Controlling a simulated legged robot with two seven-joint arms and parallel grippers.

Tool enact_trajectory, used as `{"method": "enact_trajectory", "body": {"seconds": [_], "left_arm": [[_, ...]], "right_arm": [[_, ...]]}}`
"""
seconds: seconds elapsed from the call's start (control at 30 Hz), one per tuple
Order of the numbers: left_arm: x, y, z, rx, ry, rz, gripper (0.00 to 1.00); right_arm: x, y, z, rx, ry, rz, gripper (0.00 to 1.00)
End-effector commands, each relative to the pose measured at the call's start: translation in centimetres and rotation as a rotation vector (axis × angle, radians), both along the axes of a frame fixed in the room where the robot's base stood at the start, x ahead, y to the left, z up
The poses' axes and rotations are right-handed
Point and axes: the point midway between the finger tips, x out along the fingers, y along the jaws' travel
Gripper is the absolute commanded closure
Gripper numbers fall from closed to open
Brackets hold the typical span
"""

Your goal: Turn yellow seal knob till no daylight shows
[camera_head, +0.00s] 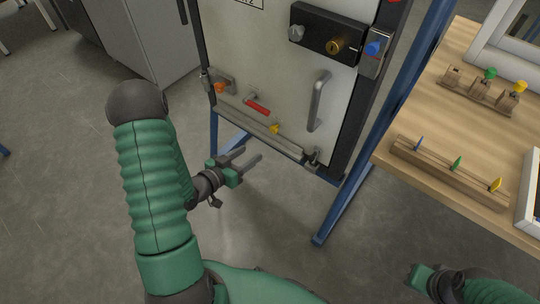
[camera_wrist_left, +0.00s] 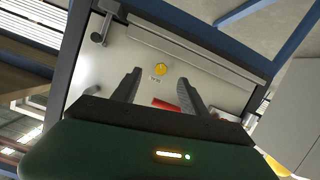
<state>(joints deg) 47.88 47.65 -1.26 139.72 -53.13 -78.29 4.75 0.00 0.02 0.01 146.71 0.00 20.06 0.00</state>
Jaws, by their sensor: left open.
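The yellow knob (camera_head: 274,128) sits low on the white door panel (camera_head: 275,65), just above the bottom strip (camera_head: 262,130). My left gripper (camera_head: 249,156) is open and empty, below and in front of the door's lower edge, apart from the knob. In the left wrist view the yellow knob (camera_wrist_left: 162,57) shows beyond the two spread fingers (camera_wrist_left: 157,88), between them and toward the top. Whether daylight shows under the strip cannot be told. My right gripper (camera_head: 420,277) shows at the lower right; its fingers are not clear.
The door also carries a red handle (camera_head: 257,106), an orange knob (camera_head: 220,88), a grey pull handle (camera_head: 319,101) and a black lock box (camera_head: 327,34). Blue posts (camera_head: 345,208) frame it. A wooden bench (camera_head: 440,127) with pegs stands right. Floor below is clear.

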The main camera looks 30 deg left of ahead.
Motion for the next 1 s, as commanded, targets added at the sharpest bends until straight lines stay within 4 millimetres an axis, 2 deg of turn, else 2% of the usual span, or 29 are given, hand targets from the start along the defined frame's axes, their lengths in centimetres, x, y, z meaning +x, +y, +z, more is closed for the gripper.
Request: {"method": "enact_trajectory", "body": {"seconds": [0.03,0.1,0.2,0.33,0.47,0.8,1.0], "left_arm": [[-1.0,0.6,-3.5,-0.054,-0.074,0.017,0.49],[-2.0,1.0,-3.6,-0.114,-0.176,0.029,0.49],[-3.0,1.3,-3.1,-0.163,-0.260,0.041,0.49],[-2.4,1.3,-2.4,-0.172,-0.285,0.040,0.49],[0.2,1.0,-2.5,-0.171,-0.285,0.037,0.49],[9.1,0.4,-2.7,-0.169,-0.284,0.039,0.49],[12.7,0.1,-2.6,-0.170,-0.282,0.041,0.49]], "right_arm": [[0.0,0.0,-3.9,0.000,-0.001,0.000,1.00],[0.0,0.0,-5.2,0.000,-0.001,0.000,1.00],[0.0,0.0,-5.8,0.000,-0.001,0.000,1.00],[0.1,0.0,-5.8,0.000,-0.002,0.000,1.00],[0.1,0.0,-6.5,0.000,-0.002,0.000,1.00],[0.0,0.0,-9.5,0.000,-0.001,0.000,1.00],[0.0,0.0,-10.6,0.000,-0.001,0.000,1.00]]}}
